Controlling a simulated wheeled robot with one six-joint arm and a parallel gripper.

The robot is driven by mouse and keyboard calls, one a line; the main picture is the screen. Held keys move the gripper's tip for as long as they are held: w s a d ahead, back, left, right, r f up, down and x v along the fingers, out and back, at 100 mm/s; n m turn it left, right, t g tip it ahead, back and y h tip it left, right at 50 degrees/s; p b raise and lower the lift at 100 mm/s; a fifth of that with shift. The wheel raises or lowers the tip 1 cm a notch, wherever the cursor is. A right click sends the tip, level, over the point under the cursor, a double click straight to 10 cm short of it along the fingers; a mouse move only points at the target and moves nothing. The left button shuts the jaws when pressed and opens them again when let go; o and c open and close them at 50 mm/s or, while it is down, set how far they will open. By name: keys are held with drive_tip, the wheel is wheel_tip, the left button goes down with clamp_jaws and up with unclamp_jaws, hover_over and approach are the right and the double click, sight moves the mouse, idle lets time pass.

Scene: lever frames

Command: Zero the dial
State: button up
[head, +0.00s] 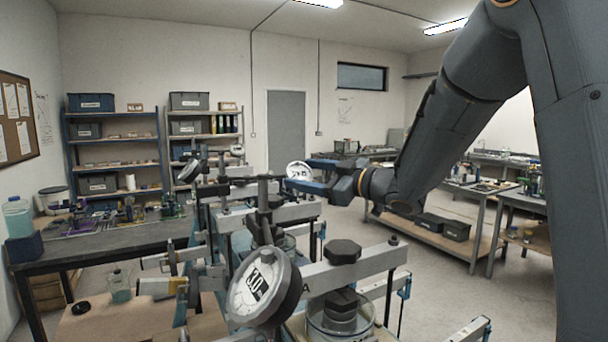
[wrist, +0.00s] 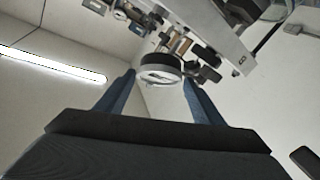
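My gripper (head: 300,175) reaches in from the right in the head view, its blue fingers apart. A round white-faced dial (head: 298,170) shows at the fingertips. In the wrist view the open gripper (wrist: 159,77) has a round dial (wrist: 160,72) between or just beyond its fingertips; I cannot tell whether they touch it. Which dial the task means is not clear from the views.
Several metal lever frames with bars (head: 350,265), knobs and clamps crowd the middle. A black knob (head: 343,251) stands beside the near dial. A bench (head: 95,248) stands left, another table (head: 440,215) right. Open floor (head: 425,290) lies between frames and right table.

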drive_tip(key=c, duration=0.7)
drive_tip(key=shift+o, duration=0.2)
drive_tip(key=shift+s+a+f+m+t+h+b, duration=0.15)
drive_tip(key=shift+m+t+h+b, duration=0.4)
drive_tip(key=shift+m, duration=0.3)
drive_tip(key=shift+a+m+t+h+b, duration=0.1)
drive_tip(key=shift+m+t+h+b, duration=0.3)
drive_tip(key=shift+m+t, duration=0.35)
drive_tip(key=shift+m+t+h+b, duration=0.8)
drive_tip(key=shift+m+h, duration=0.15)
drive_tip(key=shift+m, duration=0.75)
drive_tip(key=o, duration=1)
drive_tip(key=shift+o, duration=0.2)
drive_tip(key=shift+r, duration=0.4)
wheel_tip(320, 180, up, 9)
drive_tip(key=b, duration=0.2)
drive_tip(key=shift+r, duration=0.2)
